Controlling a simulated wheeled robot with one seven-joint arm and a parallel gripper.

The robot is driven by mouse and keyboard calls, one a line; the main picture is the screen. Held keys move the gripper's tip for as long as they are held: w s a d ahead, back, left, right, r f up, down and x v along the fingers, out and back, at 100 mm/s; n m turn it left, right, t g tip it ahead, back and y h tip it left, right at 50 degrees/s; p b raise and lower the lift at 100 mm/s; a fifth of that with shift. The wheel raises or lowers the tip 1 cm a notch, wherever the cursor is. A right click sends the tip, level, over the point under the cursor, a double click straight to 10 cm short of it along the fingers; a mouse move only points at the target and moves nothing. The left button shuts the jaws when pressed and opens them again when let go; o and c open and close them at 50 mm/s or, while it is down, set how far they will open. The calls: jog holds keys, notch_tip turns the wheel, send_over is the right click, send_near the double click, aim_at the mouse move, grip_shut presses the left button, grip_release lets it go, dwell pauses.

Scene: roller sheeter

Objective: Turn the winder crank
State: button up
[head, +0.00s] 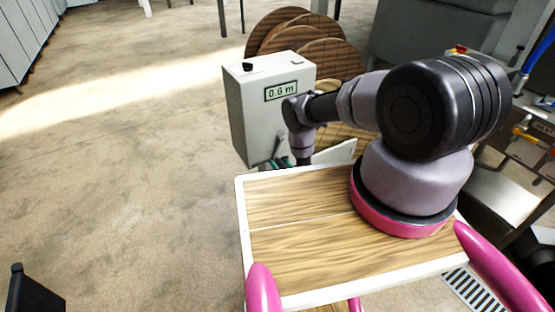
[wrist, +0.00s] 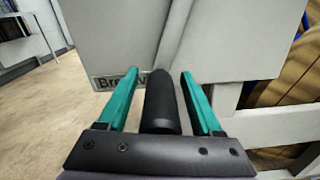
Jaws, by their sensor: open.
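The winder is a light grey box (head: 250,112) with a green display reading 0.6 m and a small black knob on top. Its lower face (wrist: 215,40) fills the upper wrist view, with a partly covered name plate at its bottom edge. A black rounded handle (wrist: 160,108), apparently the crank's grip, points toward the wrist camera. My gripper (wrist: 158,75) is open, with one teal finger on each side of the handle and a visible gap on both sides. In the head view, my gripper (head: 276,163) is at the box's lower edge; the handle is hidden there.
Large round wooden reels (head: 300,35) stand behind the box. A white frame bar (wrist: 268,127) runs close to the right of the gripper. A black object (head: 34,292) stands at the lower left. The floor (head: 120,160) left of the box is clear.

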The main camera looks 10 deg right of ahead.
jog(key=shift+w, duration=0.1)
grip_shut()
dwell(1.4)
